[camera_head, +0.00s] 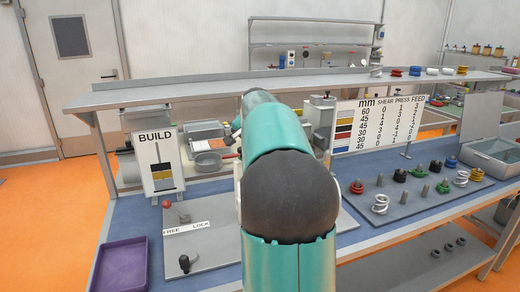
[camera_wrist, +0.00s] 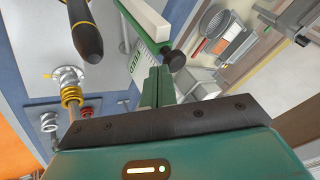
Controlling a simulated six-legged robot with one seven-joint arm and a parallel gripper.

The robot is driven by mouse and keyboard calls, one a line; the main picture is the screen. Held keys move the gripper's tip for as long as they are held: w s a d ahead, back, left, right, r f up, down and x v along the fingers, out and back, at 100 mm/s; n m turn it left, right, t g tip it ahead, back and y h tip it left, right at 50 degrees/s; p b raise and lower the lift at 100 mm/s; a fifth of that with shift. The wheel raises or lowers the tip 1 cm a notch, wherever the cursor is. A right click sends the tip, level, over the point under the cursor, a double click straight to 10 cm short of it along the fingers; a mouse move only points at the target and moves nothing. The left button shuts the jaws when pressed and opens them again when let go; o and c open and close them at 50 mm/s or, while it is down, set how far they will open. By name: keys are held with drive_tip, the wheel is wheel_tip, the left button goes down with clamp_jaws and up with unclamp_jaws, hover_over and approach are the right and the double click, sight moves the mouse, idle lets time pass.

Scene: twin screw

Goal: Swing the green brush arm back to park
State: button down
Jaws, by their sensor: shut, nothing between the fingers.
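In the wrist view, the green brush arm (camera_wrist: 131,27) runs from the top edge down toward a black knob (camera_wrist: 173,60). My gripper (camera_wrist: 158,76) is shut and empty, its narrow green fingers pointing up the picture, close to the knob and the arm's near end. I cannot tell whether they touch. In the head view, my own arm fills the middle and hides my gripper and the brush arm.
In the wrist view, a black handle (camera_wrist: 85,35) and a spring stack (camera_wrist: 70,92) stand to the left. In the head view, a purple tray (camera_head: 120,265), red-knobbed lever (camera_head: 167,204) and BUILD sign (camera_head: 157,160) stand left.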

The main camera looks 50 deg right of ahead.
drive_tip(key=w+m+g+h, duration=0.1)
drive_tip(key=w+m, duration=0.2)
drive_tip(key=w, duration=0.4)
drive_tip(key=shift+d+m+g+h, duration=0.3)
drive_tip(key=shift+w, duration=0.1)
idle(0.3)
